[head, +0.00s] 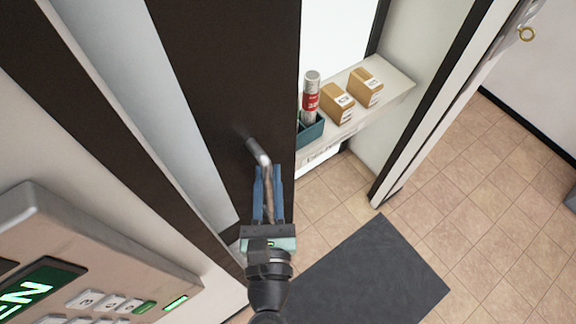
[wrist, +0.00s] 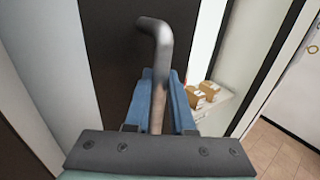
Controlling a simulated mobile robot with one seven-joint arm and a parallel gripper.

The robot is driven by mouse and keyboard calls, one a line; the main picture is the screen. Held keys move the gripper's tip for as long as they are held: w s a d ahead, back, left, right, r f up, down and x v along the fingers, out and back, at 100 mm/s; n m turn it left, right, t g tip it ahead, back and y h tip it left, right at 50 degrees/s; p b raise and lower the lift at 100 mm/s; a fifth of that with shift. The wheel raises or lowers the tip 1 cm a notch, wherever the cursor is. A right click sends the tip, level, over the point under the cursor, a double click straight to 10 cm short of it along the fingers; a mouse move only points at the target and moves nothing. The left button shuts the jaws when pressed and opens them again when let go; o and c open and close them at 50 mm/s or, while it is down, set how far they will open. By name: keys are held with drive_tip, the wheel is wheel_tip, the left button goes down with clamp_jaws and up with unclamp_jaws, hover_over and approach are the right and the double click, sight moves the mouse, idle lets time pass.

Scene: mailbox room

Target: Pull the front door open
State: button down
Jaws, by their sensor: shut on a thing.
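The front door is a dark panel (head: 225,75), and it also shows in the wrist view (wrist: 110,40). It stands at an angle, with a room visible past its right edge. A bent metal lever handle (head: 257,152) sticks out from the door and shows at the top centre of the wrist view (wrist: 158,35). My gripper (head: 267,178) has blue fingers on both sides of the handle's long end and is shut on it. In the wrist view the fingers (wrist: 161,85) flank the bar. The door's hinges are not visible.
A keypad panel (head: 100,260) with a green display is on the wall at lower left.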

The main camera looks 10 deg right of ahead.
drive_tip(key=shift+w+a+r, duration=0.1)
drive_tip(key=shift+a+r, duration=0.25)
drive_tip(key=shift+r, duration=0.05)
drive_tip(key=c, duration=1.1)
unclamp_jaws()
drive_tip(key=shift+c, duration=0.2)
drive_tip(key=o, duration=0.4)
drive_tip(key=shift+w+f, duration=0.1)
drive_tip(key=shift+f, duration=0.1)
drive_tip(key=shift+f, duration=0.15)
drive_tip(key=shift+s+f+b, duration=0.2)
drive_tip(key=shift+s+b, duration=0.3)
drive_tip(key=shift+s, duration=0.15)
drive_tip(key=shift+s+a+r+b, duration=0.1)
drive_tip(key=shift+s+a+b, duration=0.3)
drive_tip(key=shift+s+b, duration=1.1)
drive_tip(key=shift+s+a+r+b, duration=0.1)
drive_tip(key=shift+s+a+b, duration=0.45)
drive_tip(key=shift+s, duration=1.8)
drive_tip(key=shift+s+a+r+b, duration=0.1)
drive_tip(key=shift+s+a+b, duration=0.2)
drive_tip(key=shift+s+b, duration=1.25)
drive_tip(key=shift+s+p, duration=0.4)
drive_tip(key=shift+p, duration=0.05)
